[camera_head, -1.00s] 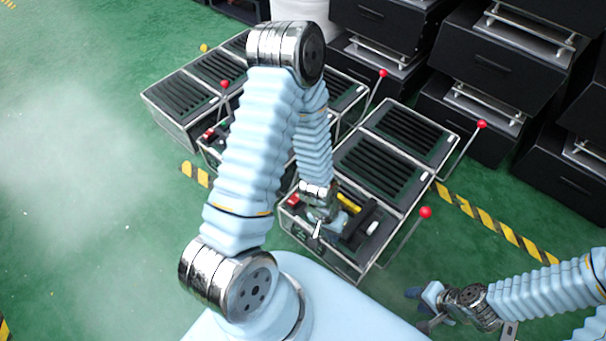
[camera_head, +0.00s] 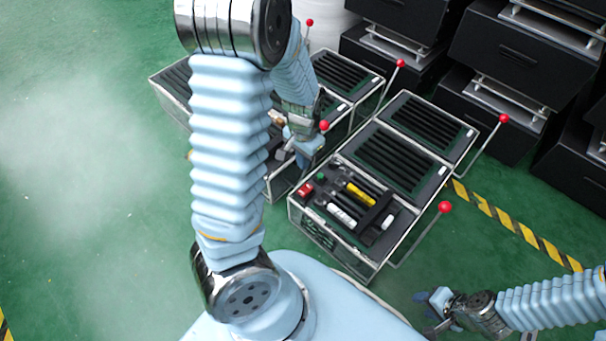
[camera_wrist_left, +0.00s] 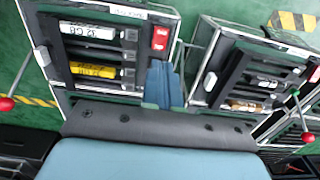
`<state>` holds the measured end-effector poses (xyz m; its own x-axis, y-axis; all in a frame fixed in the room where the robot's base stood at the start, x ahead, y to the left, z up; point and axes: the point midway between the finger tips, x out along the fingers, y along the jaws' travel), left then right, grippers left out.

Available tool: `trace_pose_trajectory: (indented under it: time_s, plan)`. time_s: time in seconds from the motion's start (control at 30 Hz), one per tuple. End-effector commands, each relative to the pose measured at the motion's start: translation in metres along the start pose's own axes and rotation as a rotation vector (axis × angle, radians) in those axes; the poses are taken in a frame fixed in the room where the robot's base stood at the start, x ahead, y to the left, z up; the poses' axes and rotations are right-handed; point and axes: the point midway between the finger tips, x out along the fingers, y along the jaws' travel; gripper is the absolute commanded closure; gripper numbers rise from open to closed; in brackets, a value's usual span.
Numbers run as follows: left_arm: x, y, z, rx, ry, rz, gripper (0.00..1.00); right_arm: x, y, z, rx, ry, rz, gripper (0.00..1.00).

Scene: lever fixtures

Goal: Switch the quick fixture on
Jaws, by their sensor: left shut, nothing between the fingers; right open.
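Several lever fixtures are framed boxes with black slatted tops and red-ball levers. The near fixture (camera_head: 377,225) holds a yellow cylinder (camera_head: 360,195), a white cylinder (camera_head: 341,215) and a red switch (camera_head: 305,188). Its lever with a red ball (camera_head: 445,207) stands at its right side. Which one is the quick fixture I cannot tell. My left gripper (camera_head: 300,152) is shut and empty over the gap left of the near fixture. In the left wrist view the gripper (camera_wrist_left: 164,85) sits between two fixtures, beside a red switch (camera_wrist_left: 160,38). My right gripper (camera_head: 432,312) is open, low at the right, away from the fixtures.
A second fixture (camera_head: 282,180), largely behind my left arm, stands left of the near one. Stacked black drawer units (camera_head: 500,60) fill the back right. A yellow-black floor stripe (camera_head: 510,222) runs at the right. Green floor is free at the left.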

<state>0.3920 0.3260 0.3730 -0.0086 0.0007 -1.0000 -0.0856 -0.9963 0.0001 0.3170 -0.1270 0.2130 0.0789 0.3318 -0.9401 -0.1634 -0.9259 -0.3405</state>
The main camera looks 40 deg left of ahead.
Motion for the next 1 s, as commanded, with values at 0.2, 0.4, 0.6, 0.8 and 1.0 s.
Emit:
trace_pose_trajectory:
  time_s: [0.2, 0.4, 0.6, 0.8, 1.0]
  plan:
    - [0.045, 0.0, 0.001, -0.001, -0.005, 0.0, 1.0, 0.019, 0.005, 0.001, -0.001, -0.004, -0.003, 0.57]
    - [0.088, -0.001, 0.001, -0.002, -0.004, 0.0, 1.0, 0.034, 0.009, 0.003, -0.002, -0.01, -0.007, 0.57]
    - [0.119, -0.001, 0.001, -0.001, -0.003, -0.001, 1.0, 0.044, 0.012, 0.003, -0.002, -0.01, -0.009, 0.57]
    - [0.132, 0.0, 0.001, -0.001, -0.001, -0.001, 1.0, 0.048, 0.013, 0.002, -0.002, -0.007, -0.008, 0.57]
    - [0.133, 0.0, 0.001, -0.001, 0.0, -0.002, 1.0, 0.048, 0.013, 0.002, -0.002, -0.007, -0.008, 0.57]
